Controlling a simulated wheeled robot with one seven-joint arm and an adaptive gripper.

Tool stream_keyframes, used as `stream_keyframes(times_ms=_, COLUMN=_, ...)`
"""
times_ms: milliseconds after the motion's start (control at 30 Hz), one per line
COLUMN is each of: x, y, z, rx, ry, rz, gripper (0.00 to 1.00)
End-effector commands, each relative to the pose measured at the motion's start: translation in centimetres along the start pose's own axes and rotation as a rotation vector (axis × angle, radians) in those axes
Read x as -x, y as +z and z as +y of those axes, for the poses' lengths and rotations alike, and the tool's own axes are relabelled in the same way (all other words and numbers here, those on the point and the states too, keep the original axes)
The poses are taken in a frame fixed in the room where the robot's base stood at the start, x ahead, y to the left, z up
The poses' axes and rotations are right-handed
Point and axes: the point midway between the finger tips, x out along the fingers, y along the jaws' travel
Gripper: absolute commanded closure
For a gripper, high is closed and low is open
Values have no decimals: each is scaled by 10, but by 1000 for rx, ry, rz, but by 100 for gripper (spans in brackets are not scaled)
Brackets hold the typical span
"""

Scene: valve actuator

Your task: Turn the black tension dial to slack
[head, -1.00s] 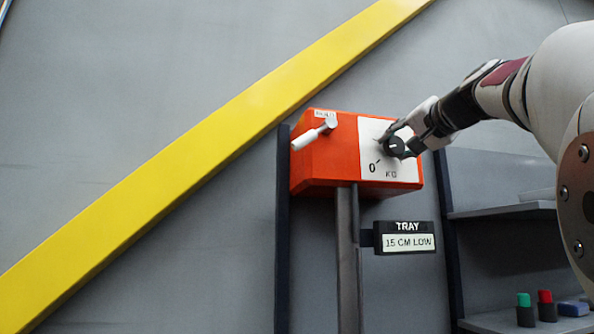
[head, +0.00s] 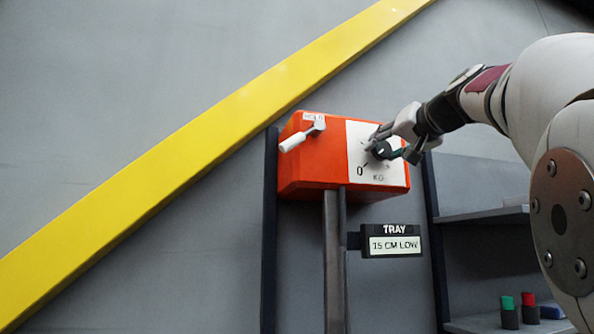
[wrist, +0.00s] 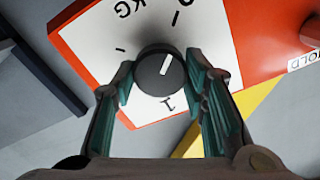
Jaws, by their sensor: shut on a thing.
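The black dial (head: 383,150) sits on the white face of the orange box (head: 316,163). In the wrist view the dial (wrist: 158,72) is round with a white pointer line. The line slants up, between the "0" mark and the dial's centre. The white face (wrist: 90,50) carries "0", "KG" and a "1" mark. My gripper (head: 389,145) is at the dial from the right. In the wrist view its green-padded fingers (wrist: 162,88) stand on either side of the dial, shut on it. The fingers partly hide the dial in the head view.
A white lever (head: 302,136) sticks out of the box's left side, by a HOLD label. A sign (head: 391,242) below reads "TRAY 15 CM LOW". Shelves (head: 482,215) stand at the right, with small green, red and blue items low down. A yellow diagonal beam (head: 200,145) crosses the wall.

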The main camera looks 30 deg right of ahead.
Motion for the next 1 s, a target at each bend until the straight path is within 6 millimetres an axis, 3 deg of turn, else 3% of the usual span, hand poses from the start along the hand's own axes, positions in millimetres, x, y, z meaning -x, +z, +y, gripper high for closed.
stream_keyframes(times_ms=167, x=-1, y=3, z=2, rx=-1, ry=2, rz=-8, gripper=88)
stream_keyframes(times_ms=200, x=-1, y=3, z=2, rx=-1, ry=2, rz=-9, gripper=51)
stream_keyframes(times_ms=267, x=-1, y=2, z=1, rx=-1, ry=2, rz=-7, gripper=40)
stream_keyframes(times_ms=667, x=5, y=0, z=0, rx=-2, ry=0, rz=-1, gripper=40)
stream_keyframes(times_ms=1000, x=66, y=0, z=0, rx=-3, ry=-1, rz=0, gripper=40)
